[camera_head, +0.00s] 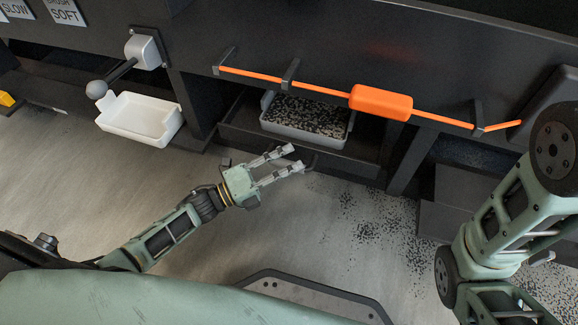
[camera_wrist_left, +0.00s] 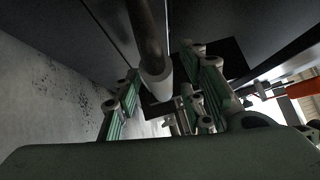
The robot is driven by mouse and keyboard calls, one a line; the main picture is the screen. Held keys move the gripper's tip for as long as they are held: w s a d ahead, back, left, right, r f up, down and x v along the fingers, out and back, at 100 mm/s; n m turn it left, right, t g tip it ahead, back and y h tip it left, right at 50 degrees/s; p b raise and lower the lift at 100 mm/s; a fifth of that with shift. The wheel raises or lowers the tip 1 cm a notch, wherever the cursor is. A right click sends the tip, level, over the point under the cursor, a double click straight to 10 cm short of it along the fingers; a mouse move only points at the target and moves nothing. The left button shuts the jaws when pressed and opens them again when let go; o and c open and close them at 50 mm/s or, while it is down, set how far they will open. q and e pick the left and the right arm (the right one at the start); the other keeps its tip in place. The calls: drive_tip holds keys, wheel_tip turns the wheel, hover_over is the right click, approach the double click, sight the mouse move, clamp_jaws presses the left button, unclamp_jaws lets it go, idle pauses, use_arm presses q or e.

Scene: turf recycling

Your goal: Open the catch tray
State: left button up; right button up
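The catch tray (camera_head: 238,137) is a dark drawer, partly pulled out from under the middle of the dark machine. A light grey bin (camera_head: 318,136) full of black and white granules sits in it. My left gripper (camera_head: 296,157) is open at the drawer's front, with its two fingers apart. In the left wrist view a dark rounded handle bar (camera_wrist_left: 152,45) with a pale end runs between the spread fingers. I cannot tell whether the fingers touch it. My right arm (camera_head: 490,215) shows at the right, but its gripper is out of view.
An orange bar with a thick orange grip (camera_head: 381,102) runs across the machine above the tray. A white empty bin (camera_head: 142,119) and a grey ball-ended lever (camera_head: 97,89) are at the left. Granules (camera_head: 365,225) are scattered on the grey floor, which is otherwise clear at left.

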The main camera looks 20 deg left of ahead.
use_arm(q)
drive_tip(key=shift+d, duration=0.15)
clamp_jaws()
idle(0.5)
